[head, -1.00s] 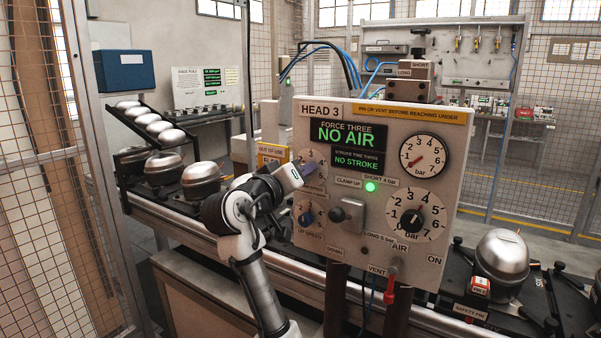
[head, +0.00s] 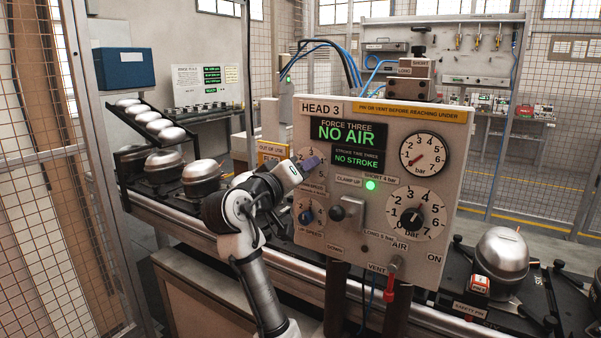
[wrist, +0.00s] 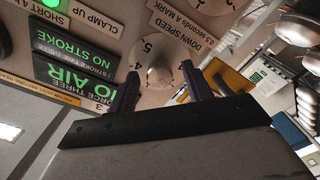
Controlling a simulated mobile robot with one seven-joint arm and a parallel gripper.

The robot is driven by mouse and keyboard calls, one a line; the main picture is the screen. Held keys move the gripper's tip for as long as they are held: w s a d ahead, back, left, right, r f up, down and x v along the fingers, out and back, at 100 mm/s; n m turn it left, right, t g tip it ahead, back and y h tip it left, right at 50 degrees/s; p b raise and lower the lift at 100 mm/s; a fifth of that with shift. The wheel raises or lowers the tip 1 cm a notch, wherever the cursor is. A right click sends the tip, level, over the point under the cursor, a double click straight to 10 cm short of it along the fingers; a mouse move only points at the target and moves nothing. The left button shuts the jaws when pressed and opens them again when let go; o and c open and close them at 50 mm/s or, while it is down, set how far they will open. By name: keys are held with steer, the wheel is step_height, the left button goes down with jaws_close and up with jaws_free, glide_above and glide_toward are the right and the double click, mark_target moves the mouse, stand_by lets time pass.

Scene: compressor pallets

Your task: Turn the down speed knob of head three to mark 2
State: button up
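Which mark the knob points at is not clear. My gripper (wrist: 162,88) is open, with one dark finger on each side of the knob; I cannot tell whether they touch it. In the head view my gripper (head: 306,164) is at the panel's upper left and covers much of this dial (head: 318,153).
The up speed knob (head: 306,215) is just below, and the clamp knob (head: 338,213) is to its right. The red vent handle (head: 389,290) hangs lower right.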

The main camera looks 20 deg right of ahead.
steer(key=b+v, duration=0.4)
steer(key=v, duration=1)
steer(key=shift+d, duration=0.1)
